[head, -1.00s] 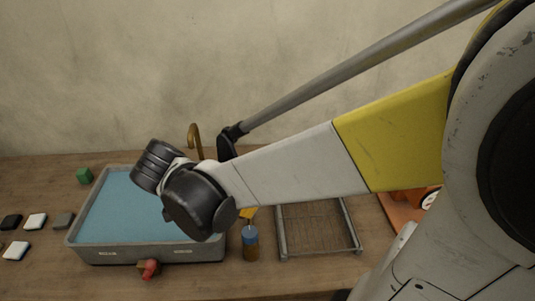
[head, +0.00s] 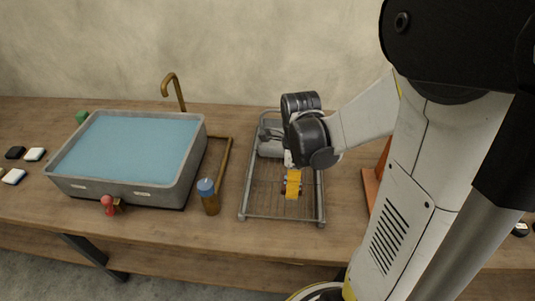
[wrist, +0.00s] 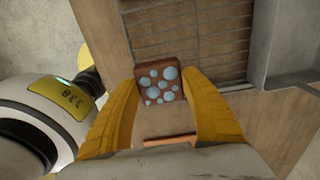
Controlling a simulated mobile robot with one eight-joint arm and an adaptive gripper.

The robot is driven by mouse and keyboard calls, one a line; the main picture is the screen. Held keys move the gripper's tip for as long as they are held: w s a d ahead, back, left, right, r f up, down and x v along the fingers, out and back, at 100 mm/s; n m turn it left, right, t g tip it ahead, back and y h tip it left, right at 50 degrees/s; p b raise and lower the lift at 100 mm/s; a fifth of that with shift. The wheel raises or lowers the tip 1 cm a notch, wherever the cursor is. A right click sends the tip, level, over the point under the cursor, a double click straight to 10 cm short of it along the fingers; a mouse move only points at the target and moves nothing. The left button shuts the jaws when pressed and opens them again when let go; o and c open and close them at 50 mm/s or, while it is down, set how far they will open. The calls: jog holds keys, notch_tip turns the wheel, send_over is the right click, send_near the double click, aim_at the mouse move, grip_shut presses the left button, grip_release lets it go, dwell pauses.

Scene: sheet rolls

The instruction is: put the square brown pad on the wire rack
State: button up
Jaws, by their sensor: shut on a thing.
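The square brown pad (wrist: 158,86), with pale blue round spots on its face, is between the two yellow fingers of my gripper (head: 292,187) in the wrist view. The gripper is shut on it. In the head view the fingers are over the wire rack (head: 282,218), a grey metal frame with thin wires, right of the basin. Most of the pad is hidden by the fingers there. I cannot tell whether the pad touches the wires. In the wrist view the rack's wires (wrist: 205,40) show beyond the pad.
A grey basin of blue water (head: 125,192) stands left, with a brass tap (head: 173,88) behind. A blue-capped bottle (head: 208,198) stands between basin and rack. A red-knobbed item (head: 108,205) is at the basin's front. Small black and white pieces lie far left.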

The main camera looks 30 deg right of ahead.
jog(key=w+f, duration=0.1)
jog(key=w, duration=0.1)
jog(key=w+d+f+b, duration=0.1)
jog(key=w+f, duration=0.1)
jog(key=w+f+b, duration=0.1)
jog(key=w, duration=0.1)
jog(key=shift+w+d+f, duration=0.15)
jog(key=shift+w+d, duration=0.15)
notch_tip(320, 180, down, 4)
jog(key=shift+f+b, duration=0.1)
jog(key=shift+b, duration=1.05)
jog(key=shift+r, duration=0.2)
jog(key=o, duration=0.8)
jog(key=shift+f, duration=0.15)
jog(key=o, duration=0.4)
